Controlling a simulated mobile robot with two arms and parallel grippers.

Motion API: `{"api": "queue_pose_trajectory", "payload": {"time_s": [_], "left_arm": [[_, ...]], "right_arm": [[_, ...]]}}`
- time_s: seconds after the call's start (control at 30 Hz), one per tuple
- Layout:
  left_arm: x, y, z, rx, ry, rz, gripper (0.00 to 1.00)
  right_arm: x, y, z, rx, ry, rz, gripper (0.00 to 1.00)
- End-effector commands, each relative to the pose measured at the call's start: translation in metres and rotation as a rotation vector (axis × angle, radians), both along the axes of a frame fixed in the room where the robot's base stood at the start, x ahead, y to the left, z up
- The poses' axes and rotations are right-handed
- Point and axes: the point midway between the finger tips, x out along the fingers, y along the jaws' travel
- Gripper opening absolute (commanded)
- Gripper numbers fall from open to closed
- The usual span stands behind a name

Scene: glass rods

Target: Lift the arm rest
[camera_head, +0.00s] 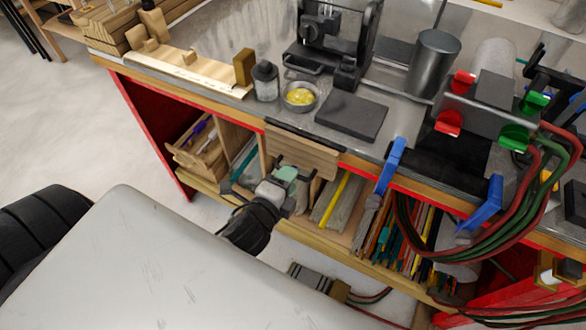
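A flat wooden board (303,152), which looks like the arm rest, hangs against the front edge of the workbench, below the bowl and dark slab. Its face is tilted downward. My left gripper (296,174) is at the board's lower edge, in front of the open shelf. Its grey and pale green parts and black wrist show, but the fingertips are small and partly lost against the board and shelf. I cannot tell whether they touch the board or are closed on it. My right gripper is not in view.
The workbench top (215,58) carries a yellow-filled bowl (300,97), a dark slab (352,116), a jar (265,82) and a grey cylinder (434,62). Blue clamps (391,166) and hoses (540,170) are at right. Rods (400,235) fill the shelf below.

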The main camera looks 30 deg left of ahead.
Motion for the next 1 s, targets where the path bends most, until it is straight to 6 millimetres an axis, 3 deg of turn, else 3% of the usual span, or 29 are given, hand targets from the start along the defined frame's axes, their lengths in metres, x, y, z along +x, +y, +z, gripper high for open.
{"api": "queue_pose_trajectory", "payload": {"time_s": [0.2,0.57,0.8,1.0], "left_arm": [[0.025,0.0,-0.005,-0.001,0.0,-0.001,0.37],[0.029,0.0,-0.007,-0.002,0.0,-0.001,0.37],[0.029,0.0,-0.007,-0.002,0.0,-0.001,0.0],[0.029,0.0,-0.007,-0.002,0.001,-0.001,0.0]], "right_arm": [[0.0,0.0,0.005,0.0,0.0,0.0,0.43],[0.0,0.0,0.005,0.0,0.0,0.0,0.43],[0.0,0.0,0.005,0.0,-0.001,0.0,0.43],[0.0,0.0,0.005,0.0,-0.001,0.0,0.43]]}}
